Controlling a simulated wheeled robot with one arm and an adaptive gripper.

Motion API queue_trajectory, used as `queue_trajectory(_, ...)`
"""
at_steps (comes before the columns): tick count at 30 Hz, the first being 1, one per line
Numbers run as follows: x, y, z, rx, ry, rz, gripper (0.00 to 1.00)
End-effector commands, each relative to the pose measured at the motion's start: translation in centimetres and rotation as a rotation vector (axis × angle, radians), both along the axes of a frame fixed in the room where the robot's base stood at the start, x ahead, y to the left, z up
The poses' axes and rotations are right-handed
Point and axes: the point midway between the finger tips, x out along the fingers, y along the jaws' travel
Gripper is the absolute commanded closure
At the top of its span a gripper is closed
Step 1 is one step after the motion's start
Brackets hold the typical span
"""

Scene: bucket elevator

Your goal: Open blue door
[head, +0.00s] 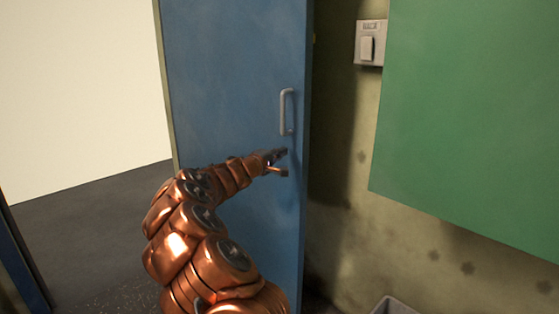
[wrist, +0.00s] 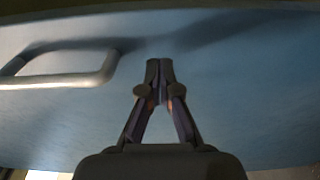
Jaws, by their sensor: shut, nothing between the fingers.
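The blue door (head: 235,75) stands upright in the middle of the head view. A wide opening shows beyond its left edge, and its right edge is visible as a darker strip. A grey bar handle (head: 287,111) is fixed upright near that right edge. My gripper (head: 281,161) is just below the handle, close to the door face. In the wrist view the fingertips (wrist: 159,72) meet with nothing between them, and the handle (wrist: 95,79) lies to their left, apart from them. I cannot tell whether the fingertips touch the door (wrist: 245,90).
A green panel (head: 470,110) and a light switch (head: 369,43) are on the stained wall (head: 345,180) at right. A grey bin (head: 394,306) stands at the bottom right. Dark floor (head: 90,230) and a cream wall (head: 75,90) show through the opening at left.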

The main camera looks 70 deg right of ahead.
Motion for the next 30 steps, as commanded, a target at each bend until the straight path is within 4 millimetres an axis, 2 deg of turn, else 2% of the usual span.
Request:
queue_trajectory(6,0.4,-1.0,-0.1,0.0,-0.002,0.013,1.0)
queue_trajectory(21,0.4,-1.2,0.0,0.001,-0.001,0.013,1.0)
queue_trajectory(26,0.6,-0.7,-0.1,-0.001,-0.001,0.015,1.0)
queue_trajectory(30,0.9,0.5,-0.3,-0.001,-0.001,0.016,1.0)
